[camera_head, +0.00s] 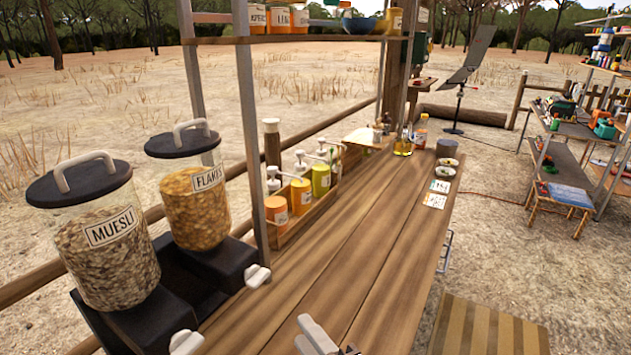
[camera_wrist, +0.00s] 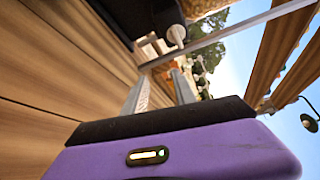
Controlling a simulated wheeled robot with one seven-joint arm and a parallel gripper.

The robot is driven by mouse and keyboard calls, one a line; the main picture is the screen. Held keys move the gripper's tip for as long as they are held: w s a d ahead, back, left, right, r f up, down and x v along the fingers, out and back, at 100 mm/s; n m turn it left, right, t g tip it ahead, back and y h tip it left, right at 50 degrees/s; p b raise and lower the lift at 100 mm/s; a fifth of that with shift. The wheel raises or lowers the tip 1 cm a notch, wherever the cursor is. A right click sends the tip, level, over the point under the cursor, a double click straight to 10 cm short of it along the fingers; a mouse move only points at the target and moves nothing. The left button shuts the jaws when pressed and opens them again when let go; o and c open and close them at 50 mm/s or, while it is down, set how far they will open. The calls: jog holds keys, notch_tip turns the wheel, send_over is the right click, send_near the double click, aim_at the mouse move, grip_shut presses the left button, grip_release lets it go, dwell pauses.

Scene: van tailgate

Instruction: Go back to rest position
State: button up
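My gripper (camera_head: 322,338) shows at the bottom edge of the head view, over the near part of the wooden table (camera_head: 330,240), mostly cut off by the frame. In the wrist view my gripper (camera_wrist: 161,82) has its two grey fingers apart, with nothing seen between them. The wrist view looks sideways along the table planks (camera_wrist: 60,65) toward the dispensers' black stand and the shelf frame.
Muesli (camera_head: 108,240) and flakes (camera_head: 194,195) dispensers stand at the left. A wooden caddy (camera_head: 318,205) of pump bottles sits beyond them, by the shelf post (camera_head: 250,130). Small bowls (camera_head: 445,168) and cards (camera_head: 438,190) lie at the far right. The middle planks are clear.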

jog(key=s+d+f+n+t+h, duration=0.25)
jog(key=s+d+n+h, duration=0.25)
jog(key=s+d+n, duration=0.9)
jog(key=s+d+g+h, duration=0.1)
jog(key=s+d, duration=0.3)
jog(key=s, duration=0.6)
jog(key=s+d+g+h, duration=0.1)
jog(key=s+d+h, duration=0.2)
jog(key=s, duration=0.8)
jog(key=shift+s+d+f, duration=0.3)
jog(key=shift+d+f, duration=0.05)
jog(key=shift+f, duration=0.1)
jog(key=shift+o, duration=0.4)
jog(key=shift+a, duration=0.1)
